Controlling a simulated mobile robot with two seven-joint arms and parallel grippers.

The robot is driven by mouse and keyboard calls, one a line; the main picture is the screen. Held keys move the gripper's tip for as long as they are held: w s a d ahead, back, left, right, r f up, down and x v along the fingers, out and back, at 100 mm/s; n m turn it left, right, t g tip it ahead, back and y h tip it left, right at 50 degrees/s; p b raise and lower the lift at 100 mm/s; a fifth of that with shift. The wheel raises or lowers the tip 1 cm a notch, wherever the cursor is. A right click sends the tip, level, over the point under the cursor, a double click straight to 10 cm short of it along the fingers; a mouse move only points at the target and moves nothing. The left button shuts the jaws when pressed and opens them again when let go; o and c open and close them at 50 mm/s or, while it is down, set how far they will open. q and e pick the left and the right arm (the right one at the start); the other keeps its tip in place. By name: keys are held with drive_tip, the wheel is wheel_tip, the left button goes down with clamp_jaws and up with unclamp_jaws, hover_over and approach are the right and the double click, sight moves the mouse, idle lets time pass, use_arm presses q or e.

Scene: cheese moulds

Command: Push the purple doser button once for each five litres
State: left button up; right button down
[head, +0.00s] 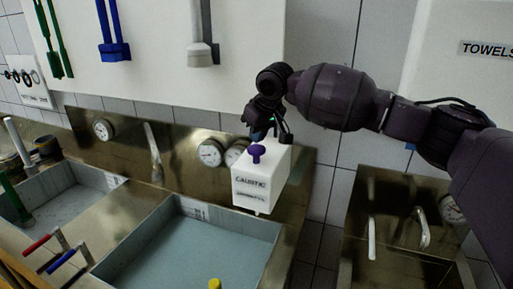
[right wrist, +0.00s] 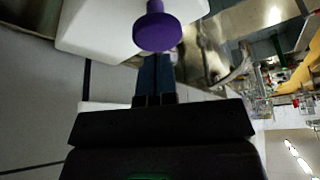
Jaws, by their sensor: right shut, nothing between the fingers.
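The purple doser button (head: 256,152) stands on top of the white box labelled CAUSTIC (head: 262,184), which hangs on the wall at the edge of the steel sink. My right gripper (head: 262,134) is shut and empty, just above and behind the button in the head view. In the right wrist view the purple button (right wrist: 157,30) is just past the tips of the shut blue fingers (right wrist: 155,72). I cannot tell whether they touch. The white box also shows in the right wrist view (right wrist: 100,25). My left gripper is not in view.
A basin of bluish liquid (head: 190,250) lies below left of the doser. Round gauges (head: 210,152) sit on the steel splashback behind it. A small steel sink with taps (head: 420,230) is at the right. Brushes (head: 112,45) hang on the white wall board. A towel dispenser (head: 455,75) is at upper right.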

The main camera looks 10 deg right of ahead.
sight(257, 148)
drive_tip(key=shift+f, duration=0.25)
idle(0.4)
drive_tip(key=shift+f, duration=1.85)
drive_tip(key=shift+r, duration=3.6)
drive_tip(key=shift+f, duration=0.1)
